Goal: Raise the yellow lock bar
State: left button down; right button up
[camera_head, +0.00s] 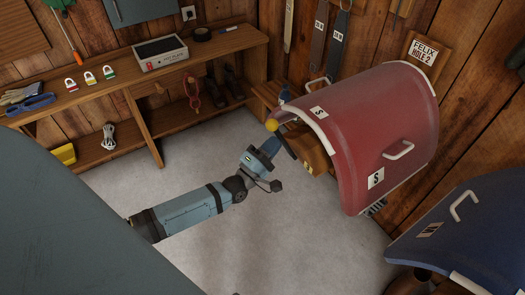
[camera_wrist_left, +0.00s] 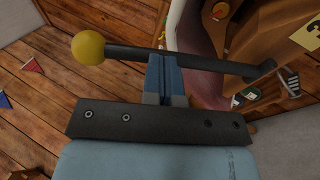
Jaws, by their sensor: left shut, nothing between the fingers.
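The lock bar is a dark rod (camera_wrist_left: 128,51) with a yellow ball knob (camera_wrist_left: 88,48) on one end. In the head view the knob (camera_head: 272,125) and rod (camera_head: 286,144) stick out from a wooden block (camera_head: 314,153) under the red saddle-shaped cover. My left gripper (camera_wrist_left: 167,62) is shut with nothing between its blue fingers. Its tips overlap the middle of the rod in the wrist view; I cannot tell if they touch. In the head view the left gripper (camera_head: 269,148) is just beside the rod, below the knob. My right gripper is out of view.
The red cover (camera_head: 385,125) with pale handles rises right of the bar. A blue cover (camera_head: 460,232) is at the lower right. A wooden bench (camera_head: 120,80) with padlocks and a grey box (camera_head: 160,53) lines the back wall. The floor (camera_head: 300,240) around my left arm is clear.

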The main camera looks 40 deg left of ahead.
aim_at(280, 137)
pick_arm(q)
jog(key=w+r+g+p, duration=0.1)
jog(key=p, duration=0.1)
jog(key=w+d+r+g+p, duration=0.1)
jog(key=w+g+p, duration=0.1)
jog(key=p, duration=0.1)
jog(key=shift+d+r+m, duration=0.15)
jog(key=shift+r+m, duration=0.15)
jog(key=shift+m, duration=0.1)
jog(key=shift+w+d+g+p, duration=0.1)
jog(key=shift+w+g+p, duration=0.15)
jog(key=shift+g+p, duration=0.2)
jog(key=shift+w+d+p, duration=0.2)
jog(key=shift+w+p, duration=0.35)
jog(key=shift+w+r, duration=0.1)
jog(key=shift+r, duration=0.2)
